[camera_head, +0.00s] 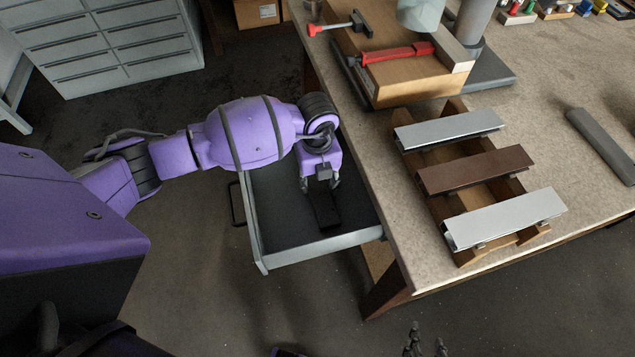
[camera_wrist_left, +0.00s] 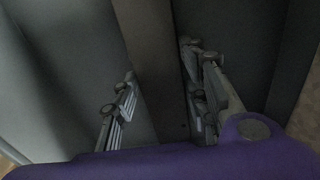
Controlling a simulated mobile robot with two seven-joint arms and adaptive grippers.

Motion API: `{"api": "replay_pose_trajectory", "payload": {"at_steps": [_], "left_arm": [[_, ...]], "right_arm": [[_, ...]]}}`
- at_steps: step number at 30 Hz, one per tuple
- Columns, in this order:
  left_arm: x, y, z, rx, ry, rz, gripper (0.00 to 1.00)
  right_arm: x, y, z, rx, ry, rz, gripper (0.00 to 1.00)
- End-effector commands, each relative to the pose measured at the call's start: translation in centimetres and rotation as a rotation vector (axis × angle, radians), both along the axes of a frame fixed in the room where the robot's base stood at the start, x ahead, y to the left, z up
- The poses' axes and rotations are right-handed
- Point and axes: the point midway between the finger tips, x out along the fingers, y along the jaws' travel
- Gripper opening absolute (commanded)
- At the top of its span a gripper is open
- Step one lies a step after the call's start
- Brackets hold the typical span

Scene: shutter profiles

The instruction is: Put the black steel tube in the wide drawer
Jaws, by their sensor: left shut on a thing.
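The open wide drawer (camera_head: 322,254) sticks out from the left side of the workbench, with grey walls and a dark floor. My left gripper (camera_head: 320,187) is over the drawer's inside and is shut on the black steel tube (camera_head: 326,211). The tube's near end shows below the fingers, within the drawer's outline; I cannot tell if it touches the floor. In the left wrist view the tube (camera_wrist_left: 152,65) runs between the two fingers (camera_wrist_left: 165,105). My right gripper (camera_head: 426,345) shows only its dark fingertips at the bottom edge, apart, with nothing seen between them.
On the workbench (camera_head: 395,215), a wooden rack (camera_head: 467,208) bears two silver profiles and a brown one. A grey bar (camera_head: 602,146) lies at the right. A wooden block with a red clamp (camera_head: 400,54) stands behind. Grey drawer cabinets (camera_head: 105,45) stand at the back left.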

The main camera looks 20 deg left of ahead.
Motion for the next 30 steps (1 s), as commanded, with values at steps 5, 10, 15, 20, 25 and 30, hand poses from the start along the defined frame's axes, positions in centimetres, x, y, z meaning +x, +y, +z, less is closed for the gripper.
{"api": "replay_pose_trajectory", "payload": {"at_steps": [5,10,15,20,25,30], "left_arm": [[0.06,-0.05,-1.28,-0.002,-0.001,0.0,0.0],[0.07,-0.05,-1.21,-0.001,-0.002,-0.001,0.0],[-0.02,-0.02,-1.68,-0.001,0.001,-0.001,0.43],[-0.03,-0.02,-1.65,-0.001,0.001,-0.001,0.6],[-0.04,-0.01,-1.65,-0.001,0.001,-0.001,0.6],[0.0,-0.01,-1.23,-0.001,-0.001,-0.001,0.6]], "right_arm": [[-0.01,0.02,-0.13,-0.001,0.0,0.002,0.4],[0.11,0.07,-0.05,0.0,-0.002,0.001,0.4],[0.11,0.2,-0.12,0.003,-0.002,-0.002,0.4],[0.2,0.38,-0.08,0.008,-0.004,-0.007,0.4],[0.23,0.42,-0.06,0.009,-0.004,-0.008,0.4],[0.33,0.37,0.08,0.008,-0.006,-0.007,0.4]]}}
